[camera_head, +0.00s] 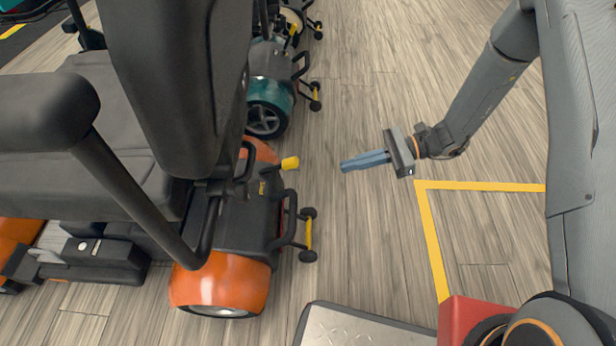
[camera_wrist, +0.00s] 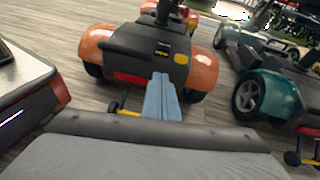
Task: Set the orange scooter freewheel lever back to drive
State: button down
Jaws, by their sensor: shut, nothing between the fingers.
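The orange scooter (camera_head: 222,279) stands at the left with its rear end toward my arm. Its freewheel lever has a yellow knob (camera_head: 290,163) and sticks up from the black rear cover. My gripper (camera_head: 345,165) is shut and empty, a short way right of the yellow knob and apart from it. In the wrist view, the shut blue-grey fingers (camera_wrist: 162,98) point at the orange scooter's rear (camera_wrist: 145,55). The yellow knob (camera_wrist: 181,57) shows just right of and beyond the fingertips. The lever's lower end is hard to make out.
A teal scooter (camera_head: 266,104) stands beyond the orange one, and it shows at the right in the wrist view (camera_wrist: 273,93). A small anti-tip wheel frame (camera_head: 300,232) juts from the orange scooter's rear. The wood floor around my gripper is clear, with a yellow line (camera_head: 480,186).

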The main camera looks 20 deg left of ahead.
jog(key=w+a+f+m+t+y+b, duration=0.1)
jog(key=w+f+m+b, duration=0.1)
jog(key=f, duration=0.5)
jog(key=shift+w+a+f+y+b, duration=0.15)
jog(key=shift+w+a+y+b, duration=0.25)
jog(key=shift+w+b, duration=0.2)
jog(key=b, duration=0.6)
send_near(281, 167)
jog(key=shift+w+a+f, duration=0.2)
jog(key=shift+a+f, duration=1.45)
jog(key=shift+f, duration=0.2)
jog(key=shift+r+p, duration=0.1)
jog(key=shift+p, duration=0.2)
